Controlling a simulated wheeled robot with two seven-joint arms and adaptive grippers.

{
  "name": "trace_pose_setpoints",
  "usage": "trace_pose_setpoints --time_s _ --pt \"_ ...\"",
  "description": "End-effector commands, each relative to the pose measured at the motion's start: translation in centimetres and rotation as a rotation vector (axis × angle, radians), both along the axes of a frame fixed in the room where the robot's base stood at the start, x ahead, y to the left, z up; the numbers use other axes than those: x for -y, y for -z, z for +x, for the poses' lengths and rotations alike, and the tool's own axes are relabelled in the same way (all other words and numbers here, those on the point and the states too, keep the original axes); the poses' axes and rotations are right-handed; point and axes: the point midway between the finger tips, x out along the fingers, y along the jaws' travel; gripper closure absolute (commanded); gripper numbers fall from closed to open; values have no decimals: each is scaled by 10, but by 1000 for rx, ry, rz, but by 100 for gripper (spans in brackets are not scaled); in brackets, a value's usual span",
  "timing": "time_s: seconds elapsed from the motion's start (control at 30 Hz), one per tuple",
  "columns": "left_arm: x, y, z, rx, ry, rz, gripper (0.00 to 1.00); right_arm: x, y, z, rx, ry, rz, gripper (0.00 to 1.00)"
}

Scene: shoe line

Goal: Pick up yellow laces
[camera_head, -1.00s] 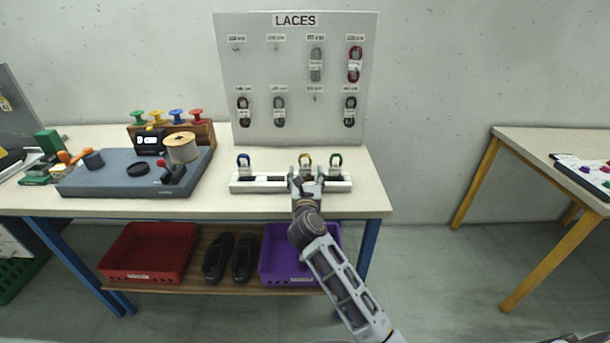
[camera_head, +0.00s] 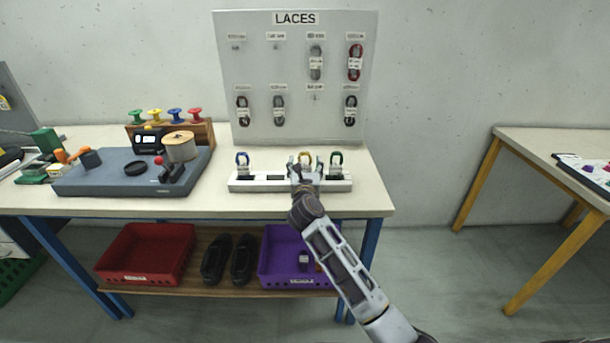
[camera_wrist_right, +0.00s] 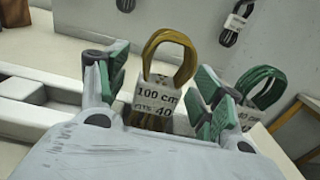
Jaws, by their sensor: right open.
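The yellow laces (camera_head: 306,157) stand upright as a looped bundle in the white rack on the table. In the right wrist view the yellow laces (camera_wrist_right: 168,50) carry a white label reading "100 cm". My right gripper (camera_head: 305,168) is open at the rack, in front of the yellow laces. In the right wrist view its green-padded fingers (camera_wrist_right: 160,92) stand on either side of the label, apart from the bundle as far as I can see. The lower part of the laces is partly hidden by the gripper. My left gripper is not in view.
Green laces (camera_head: 336,160) stand close to the right of the yellow ones, and blue laces (camera_head: 242,160) at the rack's left end. The white rack (camera_head: 262,186) lies along the table front. The LACES board (camera_head: 295,60) rises behind.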

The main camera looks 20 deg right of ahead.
Motion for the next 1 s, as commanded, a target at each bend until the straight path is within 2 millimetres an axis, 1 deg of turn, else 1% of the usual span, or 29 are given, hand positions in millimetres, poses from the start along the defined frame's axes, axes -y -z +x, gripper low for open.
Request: trace_pose_setpoints --time_s 0.5,0.57,0.8,0.87,1.0 --pt "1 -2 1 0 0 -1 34 0 0 1 0 0 0 33" --pt "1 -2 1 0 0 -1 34 0 0 1 0 0 1 39" --pt "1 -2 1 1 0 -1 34 0 0 1 -1 0 1 70" --pt "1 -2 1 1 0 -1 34 0 0 1 -1 0 1 77" --pt "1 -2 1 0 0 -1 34 0 0 1 0 0 1 78"
